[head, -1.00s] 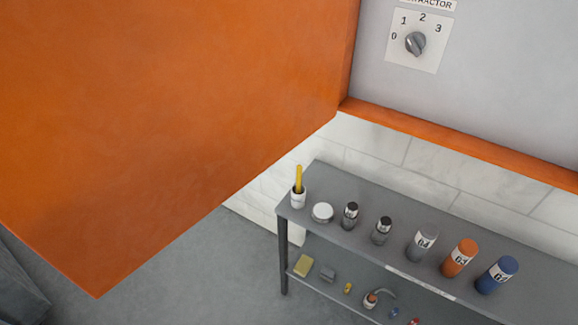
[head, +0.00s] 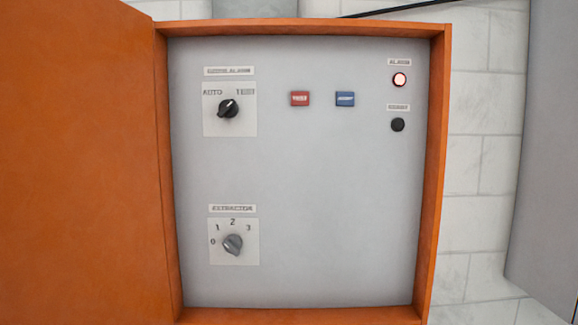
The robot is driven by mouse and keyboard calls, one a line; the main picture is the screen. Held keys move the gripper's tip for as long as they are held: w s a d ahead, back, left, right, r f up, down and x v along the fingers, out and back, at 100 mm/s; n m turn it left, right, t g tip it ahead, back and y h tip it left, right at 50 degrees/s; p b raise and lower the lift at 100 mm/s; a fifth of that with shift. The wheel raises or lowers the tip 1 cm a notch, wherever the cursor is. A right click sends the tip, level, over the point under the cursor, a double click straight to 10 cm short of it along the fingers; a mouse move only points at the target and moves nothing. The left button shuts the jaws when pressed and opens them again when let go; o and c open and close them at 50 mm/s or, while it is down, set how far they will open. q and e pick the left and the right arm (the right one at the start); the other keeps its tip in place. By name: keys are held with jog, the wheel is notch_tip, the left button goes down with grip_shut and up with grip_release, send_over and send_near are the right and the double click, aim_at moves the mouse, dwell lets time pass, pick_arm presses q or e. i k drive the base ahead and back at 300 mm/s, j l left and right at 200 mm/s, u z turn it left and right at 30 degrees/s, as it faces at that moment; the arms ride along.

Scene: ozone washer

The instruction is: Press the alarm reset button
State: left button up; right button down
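An open orange cabinet shows a pale grey control panel (head: 300,190) in the head view. At its upper right, a round alarm lamp (head: 399,80) glows pinkish-white under a label reading ALARM. Below it sits a round black button (head: 398,125) under a small blurred label that may read RESET. A red rectangular button (head: 300,99) and a blue rectangular button (head: 345,99) sit side by side at the upper middle; their lettering is too blurred to read surely. Neither of my grippers is in view.
A black selector knob (head: 228,109) marked AUTO and TEST points between them. A grey extractor knob (head: 233,244) has marks 0 to 3. The orange door (head: 80,160) stands open at left. A grey body (head: 546,150) stands at right; the panel front is unobstructed.

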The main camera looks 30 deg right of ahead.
aim_at(343, 99)
jog(key=z, duration=1.3)
